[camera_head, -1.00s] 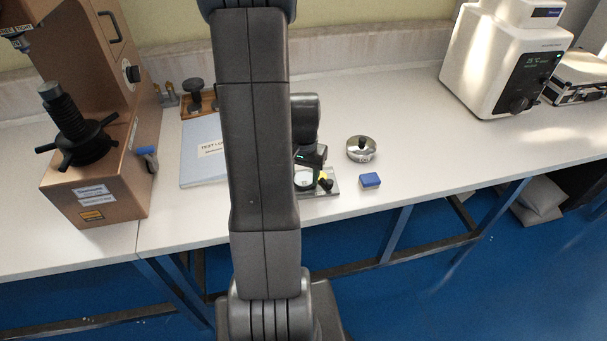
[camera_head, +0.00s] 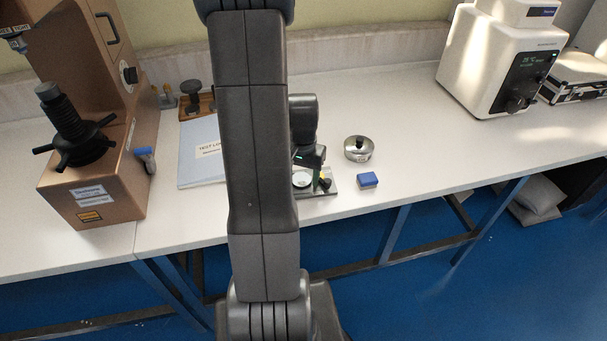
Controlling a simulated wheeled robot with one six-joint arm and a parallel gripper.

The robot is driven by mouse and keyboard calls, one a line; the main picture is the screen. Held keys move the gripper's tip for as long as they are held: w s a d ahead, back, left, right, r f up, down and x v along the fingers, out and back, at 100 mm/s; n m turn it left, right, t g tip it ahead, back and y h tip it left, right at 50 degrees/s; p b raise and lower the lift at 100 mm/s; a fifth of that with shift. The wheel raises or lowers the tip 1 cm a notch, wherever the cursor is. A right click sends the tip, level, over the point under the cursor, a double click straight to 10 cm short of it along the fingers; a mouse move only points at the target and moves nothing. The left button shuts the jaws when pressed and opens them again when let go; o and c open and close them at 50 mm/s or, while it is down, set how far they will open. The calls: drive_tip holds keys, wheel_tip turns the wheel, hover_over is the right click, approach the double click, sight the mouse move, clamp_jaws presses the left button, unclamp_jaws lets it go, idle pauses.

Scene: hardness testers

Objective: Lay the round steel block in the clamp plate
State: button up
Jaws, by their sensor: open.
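The clamp plate (camera_head: 321,191) is a flat grey metal plate on the white bench, partly hidden behind my arm, with small black and yellow parts at its right side. A pale, shiny round disc, which looks like the round steel block (camera_head: 302,181), shows at the plate, just below my gripper. Whether it lies fully flat in the plate is too small to tell. My gripper (camera_head: 308,170) is open, pointing down right over the disc. Its fingers are small and partly hidden; I cannot tell whether they touch the disc.
A round steel dish (camera_head: 358,150) with a black knob-like part and a blue block (camera_head: 367,180) stand right of the plate. A blue-grey booklet (camera_head: 201,152) lies left. A brown tester (camera_head: 105,190) stands far left, a white tester (camera_head: 487,65) back right. The bench between is clear.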

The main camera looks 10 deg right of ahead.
sight(301, 179)
drive_tip(key=shift+s+a+f+p, duration=0.15)
drive_tip(key=shift+s+a+p, duration=0.1)
drive_tip(key=shift+p, duration=0.1)
wheel_tip(301, 179, up, 12)
drive_tip(key=shift+w+r+p, duration=0.2)
drive_tip(key=shift+w+p, duration=0.15)
drive_tip(key=shift+p, duration=0.05)
